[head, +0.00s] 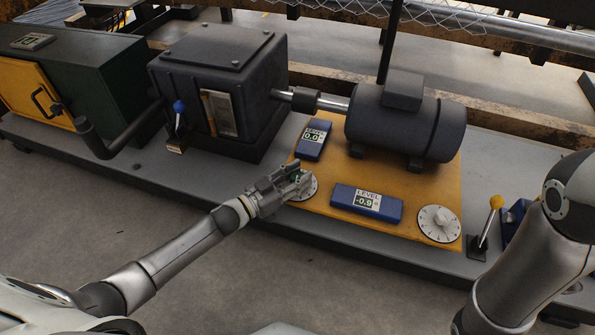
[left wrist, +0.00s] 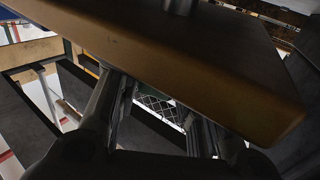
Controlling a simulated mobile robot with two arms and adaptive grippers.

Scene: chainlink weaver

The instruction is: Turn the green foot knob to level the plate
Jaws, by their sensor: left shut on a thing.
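The orange-yellow plate (head: 415,186) carries a dark motor. A blue level on its front edge (head: 366,202) reads -0.9, and another blue level (head: 313,140) on its left side reads 0.0. My left gripper (head: 297,184) is shut at the plate's front left corner, over a white dial (head: 312,191). A small bit of green shows between its fingers, so it is shut on the green foot knob (head: 297,178), which is mostly hidden. In the left wrist view the plate's edge (left wrist: 190,75) crosses above the fingers. My right gripper is out of view.
A second white dial (head: 438,223) sits at the plate's front right corner. The motor (head: 405,120) joins a dark gearbox (head: 215,85) by a shaft. Open floor lies in front.

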